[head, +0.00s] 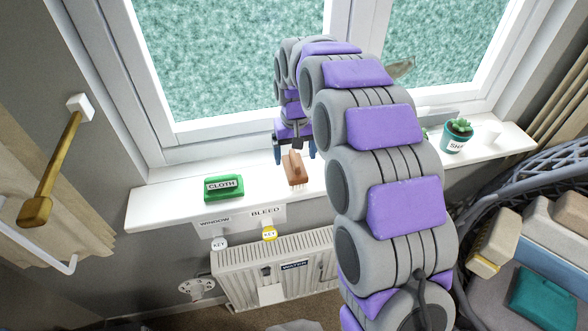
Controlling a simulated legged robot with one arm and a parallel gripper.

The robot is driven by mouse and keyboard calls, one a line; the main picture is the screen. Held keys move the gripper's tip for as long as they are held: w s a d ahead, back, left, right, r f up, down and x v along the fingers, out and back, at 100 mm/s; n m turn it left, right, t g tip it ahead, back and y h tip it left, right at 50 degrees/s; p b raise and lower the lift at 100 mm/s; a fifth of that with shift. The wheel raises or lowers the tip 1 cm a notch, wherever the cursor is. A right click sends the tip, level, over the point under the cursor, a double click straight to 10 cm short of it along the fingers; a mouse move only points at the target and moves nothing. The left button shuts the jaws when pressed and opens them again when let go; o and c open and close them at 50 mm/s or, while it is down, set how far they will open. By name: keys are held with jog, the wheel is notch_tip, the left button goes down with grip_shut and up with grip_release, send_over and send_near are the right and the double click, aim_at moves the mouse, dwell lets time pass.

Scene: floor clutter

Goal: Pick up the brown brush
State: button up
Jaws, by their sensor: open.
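The brown brush (294,172) lies on the white windowsill, with pale bristles showing at its front end. My gripper (295,151) is open and hangs pointing down over the back end of the brush, with one dark finger on either side. I cannot tell from this view whether the fingers touch the brush or how high they are above the sill.
A radiator (240,272) and key tags hang below. The window is behind. A basket (520,190) stands at right.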

notch_tip(320, 180, down, 5)
jog(key=shift+a+r, duration=0.15)
jog(key=shift+r, duration=0.05)
jog(key=shift+s+r, duration=0.1)
jog(key=shift+c, duration=0.4)
jog(key=c, duration=1.2)
jog(key=shift+r, duration=1.7)
jog(key=shift+s+r, duration=0.15)
jog(key=shift+s, duration=0.05)
jog(key=s+d, duration=0.1)
jog(key=s, duration=0.4)
jog(key=s+d+r, duration=0.1)
jog(key=s+d, duration=0.1)
jog(key=s, duration=0.3)
jog(key=s+d, duration=0.1)
jog(key=s, duration=0.4)
jog(key=shift+d+r, duration=0.15)
jog(key=shift+d, duration=0.1)
